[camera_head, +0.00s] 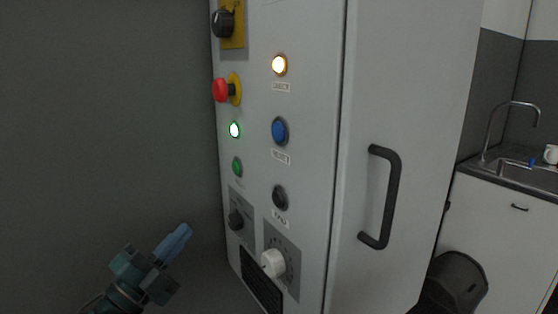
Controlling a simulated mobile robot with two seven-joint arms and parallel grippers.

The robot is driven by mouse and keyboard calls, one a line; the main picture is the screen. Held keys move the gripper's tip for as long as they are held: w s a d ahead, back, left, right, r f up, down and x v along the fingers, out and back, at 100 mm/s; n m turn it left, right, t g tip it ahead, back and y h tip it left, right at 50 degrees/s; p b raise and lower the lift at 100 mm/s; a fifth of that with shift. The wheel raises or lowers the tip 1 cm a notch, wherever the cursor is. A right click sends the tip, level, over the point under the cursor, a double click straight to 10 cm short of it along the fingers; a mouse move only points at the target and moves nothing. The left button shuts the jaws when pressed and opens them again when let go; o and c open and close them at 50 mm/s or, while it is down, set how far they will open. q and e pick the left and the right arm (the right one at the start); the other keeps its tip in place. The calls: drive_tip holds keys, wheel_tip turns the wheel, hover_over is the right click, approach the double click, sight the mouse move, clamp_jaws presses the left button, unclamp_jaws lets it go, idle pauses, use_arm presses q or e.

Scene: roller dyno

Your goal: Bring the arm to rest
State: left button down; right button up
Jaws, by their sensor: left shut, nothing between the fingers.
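My left gripper (174,243) is at the lower left of the head view, at the end of a dark teal wrist. Its pale blue fingers are together with nothing between them, and they point up and to the right. It is left of the grey control cabinet (312,40) in the picture and appears apart from it. My right gripper is not in view.
A bin (455,283) and sink (530,174) are at right.

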use_arm(q)
drive_tip(key=s+f+n+y, duration=0.4)
drive_tip(key=f+n+y, duration=0.3)
drive_tip(key=f+n, duration=0.5)
drive_tip(key=s+d+f+n+g+y+p, duration=0.1)
drive_tip(key=s+d+f+n+g+y, duration=0.2)
drive_tip(key=s+f+n+g, duration=0.5)
drive_tip(key=s+d+f, duration=0.1)
drive_tip(key=s+f, duration=0.9)
drive_tip(key=f, duration=0.1)
drive_tip(key=shift+f+p, duration=0.25)
drive_tip(key=shift+p, duration=0.05)
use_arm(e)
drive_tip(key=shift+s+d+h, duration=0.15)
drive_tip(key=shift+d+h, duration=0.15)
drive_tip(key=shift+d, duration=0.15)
use_arm(q)
drive_tip(key=shift+w, duration=0.1)
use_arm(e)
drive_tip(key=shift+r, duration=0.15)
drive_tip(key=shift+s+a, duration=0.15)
